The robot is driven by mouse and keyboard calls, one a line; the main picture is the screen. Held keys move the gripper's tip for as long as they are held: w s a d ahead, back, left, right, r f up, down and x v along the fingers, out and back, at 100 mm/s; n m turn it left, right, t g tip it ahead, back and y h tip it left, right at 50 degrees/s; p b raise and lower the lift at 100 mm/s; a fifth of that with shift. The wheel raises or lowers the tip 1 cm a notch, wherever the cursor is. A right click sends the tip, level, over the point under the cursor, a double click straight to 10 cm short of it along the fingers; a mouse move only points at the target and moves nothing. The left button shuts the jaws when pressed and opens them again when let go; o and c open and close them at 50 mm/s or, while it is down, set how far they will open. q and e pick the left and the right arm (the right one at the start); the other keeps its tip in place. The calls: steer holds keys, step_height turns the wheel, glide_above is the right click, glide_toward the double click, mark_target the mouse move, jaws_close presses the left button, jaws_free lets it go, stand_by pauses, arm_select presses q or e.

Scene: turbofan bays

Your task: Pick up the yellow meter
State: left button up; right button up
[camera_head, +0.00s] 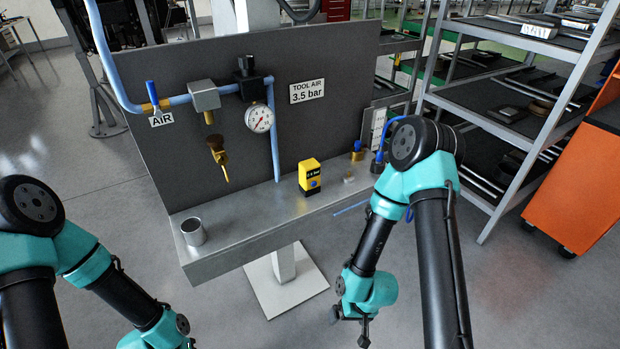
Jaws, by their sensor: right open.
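My right gripper (350,328) is open and empty, pointing down in front of and below the shelf, well apart from the meter. My left arm comes in at the lower left; its gripper is below the picture edge.
A metal cup (193,232) stands at the shelf's left end. A pressure gauge (259,118), blue pipes and a hanging brass nozzle (218,155) are on the grey back panel. Small fittings (357,152) lie right of the meter. A storage rack (530,100) stands at right.

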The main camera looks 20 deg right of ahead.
arm_select(q)
steer(key=o, duration=1.6)
